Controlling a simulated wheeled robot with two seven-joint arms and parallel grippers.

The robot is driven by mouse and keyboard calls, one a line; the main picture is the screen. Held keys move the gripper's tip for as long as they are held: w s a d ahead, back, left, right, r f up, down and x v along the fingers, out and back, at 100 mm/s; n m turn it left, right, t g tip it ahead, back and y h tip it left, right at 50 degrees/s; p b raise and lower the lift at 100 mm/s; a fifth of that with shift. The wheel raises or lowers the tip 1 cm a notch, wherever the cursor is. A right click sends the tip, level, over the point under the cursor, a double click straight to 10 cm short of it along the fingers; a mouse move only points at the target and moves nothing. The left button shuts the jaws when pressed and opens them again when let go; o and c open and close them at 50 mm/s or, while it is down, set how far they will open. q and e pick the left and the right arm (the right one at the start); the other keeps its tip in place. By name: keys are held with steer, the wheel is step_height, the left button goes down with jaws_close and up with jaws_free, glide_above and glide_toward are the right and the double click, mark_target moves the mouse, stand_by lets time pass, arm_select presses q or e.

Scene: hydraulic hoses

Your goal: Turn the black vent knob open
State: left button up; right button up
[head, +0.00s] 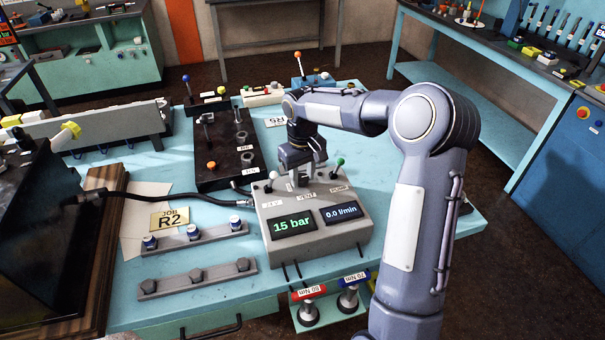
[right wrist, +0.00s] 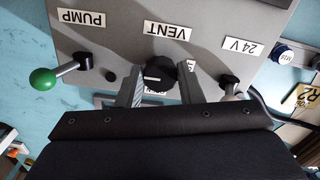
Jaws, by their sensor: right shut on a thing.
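The grey control box (head: 312,245) stands on the light blue table, its displays reading 15 bar and 0.0 l/min. In the right wrist view the black vent knob (right wrist: 161,69) is on its panel by the VENT label (right wrist: 166,31), which appears upside down. My right gripper (head: 301,180) points down over the box and is shut on the knob, one finger on each side in the right wrist view (right wrist: 159,80). In the head view the gripper hides the knob. My left gripper is not in view.
The green-tipped PUMP lever (right wrist: 43,80) and the white-tipped 24 V lever (head: 272,176) flank the knob closely. A black hose (head: 160,200) runs to the box from the left. A dark valve block (head: 215,150) stands behind it. Two torque tools (head: 310,312) hang in front.

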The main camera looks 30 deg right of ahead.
steer(key=shift+m, duration=0.4)
steer(key=m+b, duration=0.1)
steer(key=m, duration=0.2)
steer(key=shift+a+m, duration=0.15)
steer(key=shift+m, duration=0.25)
steer(key=m, duration=0.9)
steer(key=shift+w, duration=0.15)
steer(key=shift+m+p, duration=0.35)
steer(key=shift+m, duration=1.65)
steer(key=o, duration=1)
steer(key=shift+c, duration=0.2)
steer(key=shift+r, duration=0.1)
